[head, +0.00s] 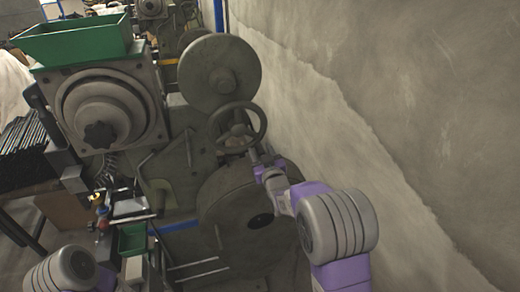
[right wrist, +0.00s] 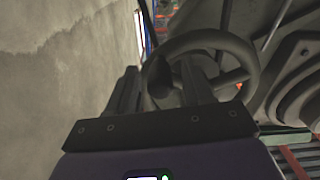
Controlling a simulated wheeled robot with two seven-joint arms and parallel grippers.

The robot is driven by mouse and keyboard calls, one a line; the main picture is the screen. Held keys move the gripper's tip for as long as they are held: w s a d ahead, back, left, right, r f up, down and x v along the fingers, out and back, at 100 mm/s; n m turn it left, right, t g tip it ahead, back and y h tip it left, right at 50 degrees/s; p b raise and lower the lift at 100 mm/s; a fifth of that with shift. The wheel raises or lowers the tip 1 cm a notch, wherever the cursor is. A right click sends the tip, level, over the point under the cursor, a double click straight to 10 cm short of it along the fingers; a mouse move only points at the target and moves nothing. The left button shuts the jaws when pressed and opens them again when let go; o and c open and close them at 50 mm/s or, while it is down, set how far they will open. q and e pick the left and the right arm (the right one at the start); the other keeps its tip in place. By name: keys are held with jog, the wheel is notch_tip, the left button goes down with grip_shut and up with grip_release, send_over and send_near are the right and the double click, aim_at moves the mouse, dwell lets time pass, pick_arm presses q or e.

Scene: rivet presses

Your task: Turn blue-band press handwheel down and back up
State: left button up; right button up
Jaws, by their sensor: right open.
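The dark handwheel (head: 238,127) is on the right side of the large green-grey press, below a big round disc. In the right wrist view its rim and spokes (right wrist: 235,42) fill the upper middle. My right gripper (head: 255,163) is at the lower right of the wheel. In the right wrist view the gripper (right wrist: 158,82) is open, its two fingers apart, with a dark knob-like part (right wrist: 157,72) showing between them. I cannot tell whether the fingers touch it.
The press (head: 175,150) carries a green bin (head: 75,40) on top. A large lower wheel (head: 240,215) is close beneath my right gripper. A grey wall (head: 400,80) stands close on the right.

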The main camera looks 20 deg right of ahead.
jog(key=shift+w, duration=0.5)
grip_shut()
